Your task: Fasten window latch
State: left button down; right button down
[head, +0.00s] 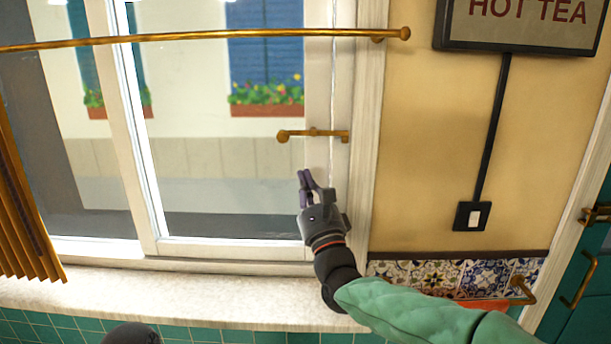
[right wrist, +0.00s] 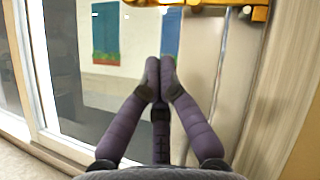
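The brass window latch (head: 313,134) lies horizontally across the right edge of the window sash (head: 318,90) and the frame beside it, its knob to the left. It also shows cut off at the top of the right wrist view (right wrist: 258,12). My right gripper (head: 304,174) is just below the latch, in front of the window, pointing up. In the right wrist view its purple fingers (right wrist: 160,65) come together at the tips with nothing between them. The fingertips look apart from the latch. My left gripper is not in view.
A brass rod (head: 200,37) crosses the window above the latch, with a brown pleated curtain (head: 22,220) at far left. The pale sill (head: 190,300) below is clear. A switch (head: 472,216) and a hot tea sign (head: 525,22) are on the right wall.

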jog(key=v, duration=0.8)
jog(key=shift+s+a+p, duration=0.2)
jog(key=shift+a+p, duration=0.1)
jog(key=shift+p, duration=0.15)
